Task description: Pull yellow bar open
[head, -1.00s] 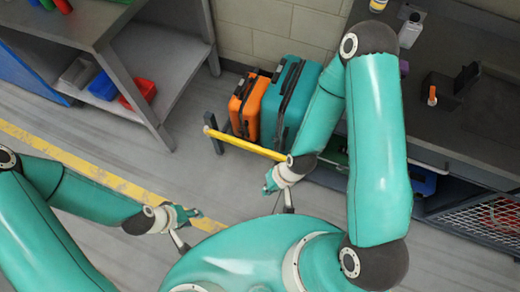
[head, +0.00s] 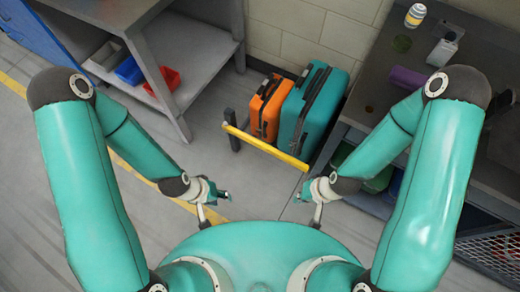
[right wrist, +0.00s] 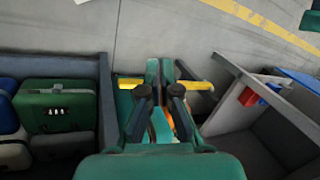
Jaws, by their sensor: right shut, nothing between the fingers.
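The yellow bar (head: 266,148) runs slantwise in front of two suitcases, from a dark post (head: 231,118) at its left end toward the side of the dark bench. In the right wrist view the yellow bar (right wrist: 196,85) shows on both sides of my fingers, which hide its middle. My right gripper (head: 303,190) is shut and empty, just below the bar's right end in the head view; I cannot tell whether it touches the bar. My left gripper (head: 228,196) is apart from the bar, below it and to the left. Its fingers are too small to judge.
An orange suitcase (head: 264,112) and a teal suitcase (head: 312,108) stand upright behind the bar against the wall. A grey shelf (head: 207,55) with small bins is at left; the dark bench is at right. Floor between shelf and bar is clear.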

